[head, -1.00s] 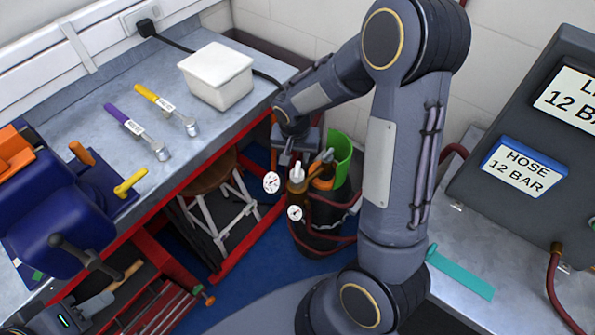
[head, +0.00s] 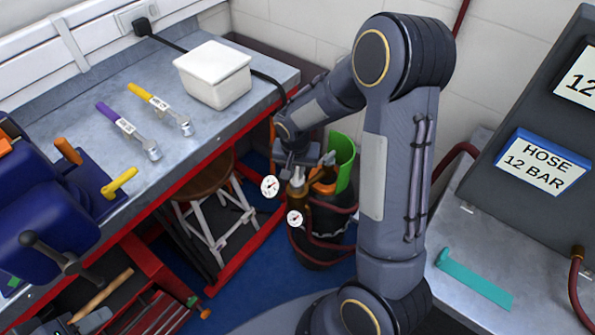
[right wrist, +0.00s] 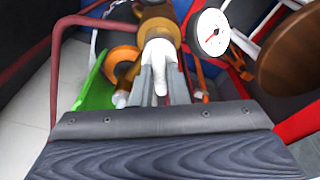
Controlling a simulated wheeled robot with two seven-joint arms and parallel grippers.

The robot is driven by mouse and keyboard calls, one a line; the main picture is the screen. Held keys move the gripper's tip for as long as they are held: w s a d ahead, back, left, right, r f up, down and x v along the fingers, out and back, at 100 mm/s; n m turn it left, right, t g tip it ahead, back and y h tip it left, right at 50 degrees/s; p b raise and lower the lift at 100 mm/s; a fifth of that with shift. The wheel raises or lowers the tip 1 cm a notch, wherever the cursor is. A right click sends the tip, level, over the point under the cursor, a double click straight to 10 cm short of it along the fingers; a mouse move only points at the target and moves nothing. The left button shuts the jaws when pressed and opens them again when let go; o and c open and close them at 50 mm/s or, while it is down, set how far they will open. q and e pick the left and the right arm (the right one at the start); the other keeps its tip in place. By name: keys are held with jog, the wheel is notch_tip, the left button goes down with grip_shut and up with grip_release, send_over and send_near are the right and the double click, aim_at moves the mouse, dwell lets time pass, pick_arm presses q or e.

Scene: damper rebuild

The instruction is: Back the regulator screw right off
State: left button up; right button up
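The regulator (head: 298,190) is a brass body with two white dial gauges on top of a dark gas cylinder (head: 322,250), below the bench end. Its pale regulator screw (right wrist: 160,62) points toward my right wrist camera. My right gripper (right wrist: 161,88) has its two grey fingers close together, one on each side of the screw's stem, apparently pressed against it. In the head view, my right gripper (head: 297,160) is right above the regulator and partly hides the screw. My left gripper cannot be made out in these views.
A gauge (right wrist: 208,32) and red hoses (right wrist: 62,70) are close to the right gripper. A green holder (head: 342,160) stands behind the cylinder. A stool (head: 205,195) is under the bench.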

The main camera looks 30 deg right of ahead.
grip_shut()
jog(key=shift+n+y, duration=0.4)
jog(key=shift+n, duration=1.9)
jog(key=n+p, duration=0.1)
jog(key=n, duration=0.2)
jog(key=shift+s+d+r+p, duration=0.1)
jog(key=shift+d+p, duration=0.05)
jog(key=shift+p, duration=0.15)
jog(key=shift+n+y, duration=0.3)
jog(key=shift+n, duration=0.5)
